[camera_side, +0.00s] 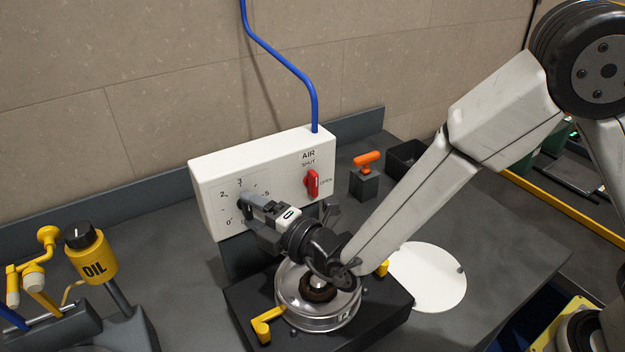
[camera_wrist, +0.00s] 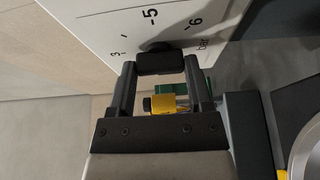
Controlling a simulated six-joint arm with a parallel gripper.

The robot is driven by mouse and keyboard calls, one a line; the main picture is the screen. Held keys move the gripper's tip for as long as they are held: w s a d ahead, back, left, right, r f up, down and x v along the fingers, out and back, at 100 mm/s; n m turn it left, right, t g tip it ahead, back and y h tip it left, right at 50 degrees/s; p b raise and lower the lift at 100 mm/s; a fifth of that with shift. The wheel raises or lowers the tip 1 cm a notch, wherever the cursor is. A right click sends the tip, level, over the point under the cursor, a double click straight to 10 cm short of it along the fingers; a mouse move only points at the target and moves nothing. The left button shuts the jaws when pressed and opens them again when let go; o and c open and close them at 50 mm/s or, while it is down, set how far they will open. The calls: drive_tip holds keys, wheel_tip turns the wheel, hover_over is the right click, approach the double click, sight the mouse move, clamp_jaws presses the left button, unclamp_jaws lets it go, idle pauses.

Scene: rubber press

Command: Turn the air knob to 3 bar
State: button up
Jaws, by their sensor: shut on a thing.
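The white air box (camera_side: 210,180) stands at the back of the bench, with a printed scale on its front; 0, 2, 3 and 5 are readable in the side view. The wrist view shows 3, 5, 6 and "bar" on the box face (camera_wrist: 108,18). My gripper (camera_side: 245,201) reaches the middle of the scale and mostly hides the knob there. In the wrist view my gripper (camera_wrist: 160,70) has its two fingers shut on the dark air knob (camera_wrist: 160,62), one on each side. I cannot tell where the knob points.
A red valve handle (camera_side: 312,183) marked shut and open sits right of the scale. A round metal press (camera_side: 318,310) on a black base with yellow clamps stands below my wrist. A yellow oil can (camera_side: 92,262) is at left. A white disc (camera_side: 428,278) lies at right.

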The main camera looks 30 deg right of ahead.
drive_tip(key=o, duration=1.3)
drive_tip(key=shift+s, duration=0.15)
drive_tip(key=shift+v, duration=3.85)
